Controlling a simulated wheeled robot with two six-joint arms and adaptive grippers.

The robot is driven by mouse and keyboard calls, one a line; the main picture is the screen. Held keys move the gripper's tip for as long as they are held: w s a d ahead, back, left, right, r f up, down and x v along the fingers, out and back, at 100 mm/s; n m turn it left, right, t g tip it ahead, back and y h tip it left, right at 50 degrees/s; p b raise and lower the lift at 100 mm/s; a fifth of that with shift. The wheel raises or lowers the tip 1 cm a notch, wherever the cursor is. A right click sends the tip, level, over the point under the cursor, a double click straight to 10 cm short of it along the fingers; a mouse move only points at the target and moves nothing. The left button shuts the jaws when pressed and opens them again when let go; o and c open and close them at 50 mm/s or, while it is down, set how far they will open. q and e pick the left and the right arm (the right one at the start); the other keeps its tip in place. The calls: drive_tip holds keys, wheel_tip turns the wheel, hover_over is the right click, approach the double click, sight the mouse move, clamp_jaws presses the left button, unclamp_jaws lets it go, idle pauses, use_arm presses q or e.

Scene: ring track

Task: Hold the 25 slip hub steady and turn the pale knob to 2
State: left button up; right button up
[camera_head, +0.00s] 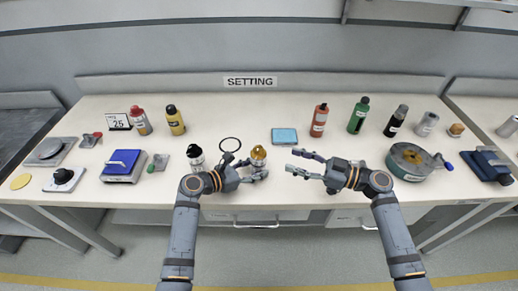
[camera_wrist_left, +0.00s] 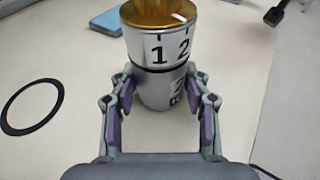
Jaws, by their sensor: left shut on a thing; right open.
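A silver hub (camera_wrist_left: 155,90) with a gold knob (camera_wrist_left: 152,12) on top stands upright on the bench. Its collar shows the numbers 1 and 2, and a white mark on the knob's rim lies near the 2. In the head view the gold knob (camera_head: 258,153) is at the middle. My left gripper (camera_wrist_left: 160,98) is shut on the hub's lower body, one finger on each side. My right gripper (camera_head: 298,162) is open and empty, to the right of the hub and apart from it. A card reading 25 (camera_head: 118,122) stands at the back left.
A black-topped hub (camera_head: 195,151) stands left of my left gripper, and a black ring (camera_head: 230,144) lies behind it. A blue pad (camera_head: 284,136) lies behind the right gripper. A green round device (camera_head: 408,175) is at right. Bottles line the back.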

sight(263, 151)
drive_tip(key=x, duration=1.2)
